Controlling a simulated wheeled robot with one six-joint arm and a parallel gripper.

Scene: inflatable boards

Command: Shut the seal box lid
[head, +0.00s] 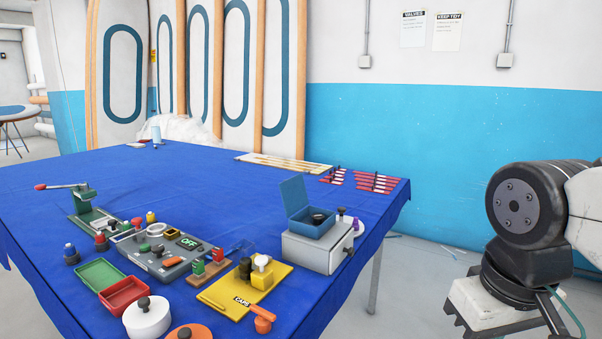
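A small blue box (306,229) sits on top of a grey drawer cabinet (311,252) near the right front of the table. Its blue lid (294,195) stands open, upright along the left-rear side. A dark round piece shows inside the box. No label on the box can be read, but it is the upright-lidded box in view. Part of my own arm shows at the right, off the table. My gripper is out of view.
The blue-covered table (220,180) holds a grey control panel (170,265), a yellow caps board (240,290), and a green tray (101,273) beside a red tray (124,294). Red pieces (372,183) lie at the right edge. The table's middle is clear.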

